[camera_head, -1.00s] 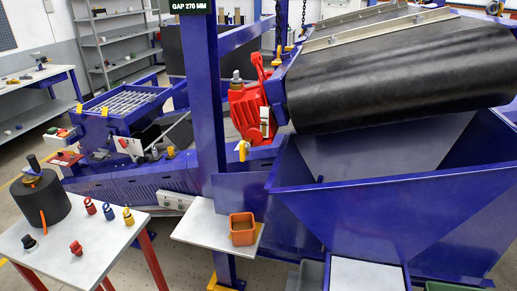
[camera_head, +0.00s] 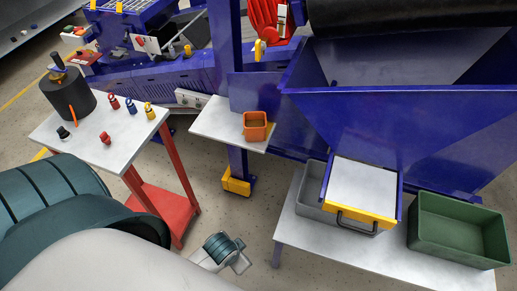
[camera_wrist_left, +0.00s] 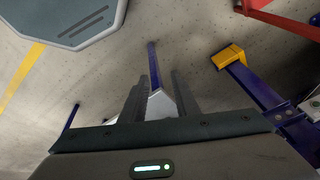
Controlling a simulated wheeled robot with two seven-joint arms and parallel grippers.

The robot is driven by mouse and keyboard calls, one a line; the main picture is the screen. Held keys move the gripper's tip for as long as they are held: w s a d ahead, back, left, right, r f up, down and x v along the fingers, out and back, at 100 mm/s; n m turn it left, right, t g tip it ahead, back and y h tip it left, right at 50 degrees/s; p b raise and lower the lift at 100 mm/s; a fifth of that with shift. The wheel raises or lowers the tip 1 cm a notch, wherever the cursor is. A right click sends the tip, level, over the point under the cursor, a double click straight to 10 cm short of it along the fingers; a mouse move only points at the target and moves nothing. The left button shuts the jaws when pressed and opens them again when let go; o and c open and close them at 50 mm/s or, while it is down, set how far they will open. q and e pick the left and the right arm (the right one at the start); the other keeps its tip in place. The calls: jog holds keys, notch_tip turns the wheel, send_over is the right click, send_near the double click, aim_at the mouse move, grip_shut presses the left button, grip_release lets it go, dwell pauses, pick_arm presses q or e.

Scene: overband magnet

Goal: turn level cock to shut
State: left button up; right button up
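I cannot tell for sure which part is the level cock. A small yellow handle (camera_head: 259,50) stands upright beside the blue post, near the red unit, at the top of the head view. Another small yellow part (camera_head: 188,50) sits on the blue frame further left. My left gripper (camera_head: 240,266) is low in front of the machine, well away from both handles. In the left wrist view its two fingers (camera_wrist_left: 158,90) are apart with nothing gripped, and floor shows beyond them. My right gripper is not in view.
A white side table (camera_head: 90,135) holds a black cylinder and several coloured knobs. An orange bin (camera_head: 256,127) sits on a small shelf (camera_head: 212,130). A yellow-fronted drawer (camera_head: 358,208) and green crate (camera_head: 455,232) are at right. The post has a yellow foot (camera_head: 236,183).

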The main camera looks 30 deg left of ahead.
aim_at(257, 45)
pick_arm(q)
jog(key=w+a+r+m+t+y, duration=0.1)
jog(key=w+a+r+m+t, duration=0.3)
jog(key=r, duration=1.2)
jog(key=w+a+r+m+t+y+p, duration=0.1)
jog(key=w+a+r+m+t, duration=0.4)
jog(key=w+r+m, duration=0.6)
jog(key=w+a+r+m+t+y, duration=0.1)
jog(key=w+a+r+m+t, duration=0.4)
jog(key=r+m, duration=1)
jog(key=w+a+r, duration=0.1)
jog(key=w+r, duration=0.2)
jog(key=r, duration=0.4)
jog(key=shift+r+y+p, duration=0.15)
jog(key=shift+y+p, duration=0.2)
jog(key=shift+y, duration=0.05)
jog(key=shift+w, duration=0.1)
jog(key=p+x, duration=0.3)
jog(key=x, duration=0.5)
jog(key=p+x, duration=0.3)
jog(key=x, duration=0.5)
jog(key=shift+r, duration=0.3)
jog(key=shift+w+a+f, duration=0.1)
jog(key=shift+w+a, duration=0.1)
jog(key=shift+w, duration=0.4)
